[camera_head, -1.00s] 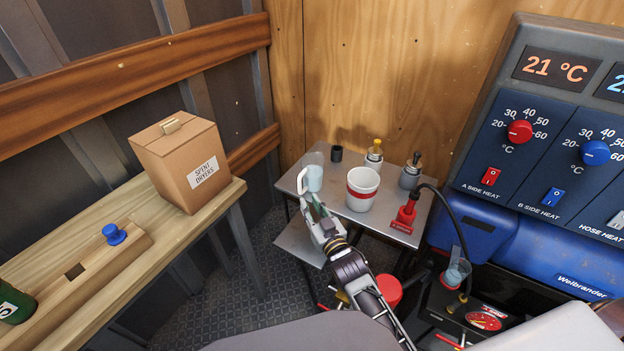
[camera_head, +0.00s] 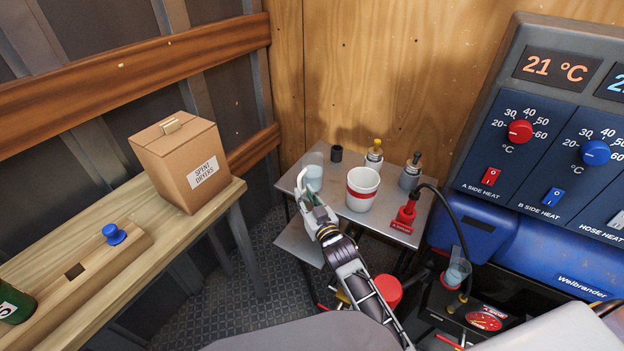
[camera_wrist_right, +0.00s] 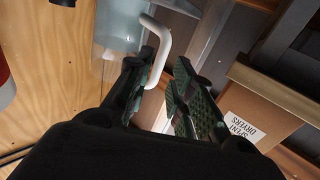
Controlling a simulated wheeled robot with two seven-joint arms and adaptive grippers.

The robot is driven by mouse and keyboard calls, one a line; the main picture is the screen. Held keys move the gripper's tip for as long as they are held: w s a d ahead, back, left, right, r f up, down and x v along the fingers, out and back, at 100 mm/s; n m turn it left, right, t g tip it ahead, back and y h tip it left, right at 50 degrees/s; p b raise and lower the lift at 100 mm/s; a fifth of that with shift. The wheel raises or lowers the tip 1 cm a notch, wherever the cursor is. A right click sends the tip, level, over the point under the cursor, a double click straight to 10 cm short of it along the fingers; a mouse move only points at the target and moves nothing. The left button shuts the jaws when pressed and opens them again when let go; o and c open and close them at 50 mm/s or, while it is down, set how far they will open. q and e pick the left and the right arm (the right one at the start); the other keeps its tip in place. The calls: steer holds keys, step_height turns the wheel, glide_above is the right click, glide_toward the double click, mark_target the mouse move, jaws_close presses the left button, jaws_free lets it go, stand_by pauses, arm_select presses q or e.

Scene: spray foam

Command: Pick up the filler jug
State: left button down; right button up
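The filler jug (camera_head: 314,172) is a pale translucent vessel with a white handle, standing upright at the left of the small grey table. In the right wrist view the jug (camera_wrist_right: 122,28) is at the top left, its white handle (camera_wrist_right: 163,42) reaching toward my fingers. My right gripper (camera_head: 307,200) is at the near side of the jug, by the handle. In the right wrist view my right gripper (camera_wrist_right: 166,88) has its fingers apart, with the handle's lower part at the gap between them. Whether a finger touches the handle I cannot tell. My left gripper is not in view.
A white cup with a red band (camera_head: 362,189) stands close right of the jug. A small black cylinder (camera_head: 336,154), two canisters and a red tool (camera_head: 404,216) are also on the table (camera_head: 293,238). A cardboard box (camera_head: 186,160) sits on the wooden bench at left.

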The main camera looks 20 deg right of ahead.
mark_target(300, 187)
steer(key=shift+w+a+r, duration=0.1)
steer(key=shift+w, duration=0.6)
steer(key=shift+w+a+r, duration=0.1)
steer(key=shift+w, duration=0.6)
steer(key=shift+w+a, duration=0.15)
steer(key=shift+w, duration=1)
steer(key=shift+c, duration=0.5)
jaws_close()
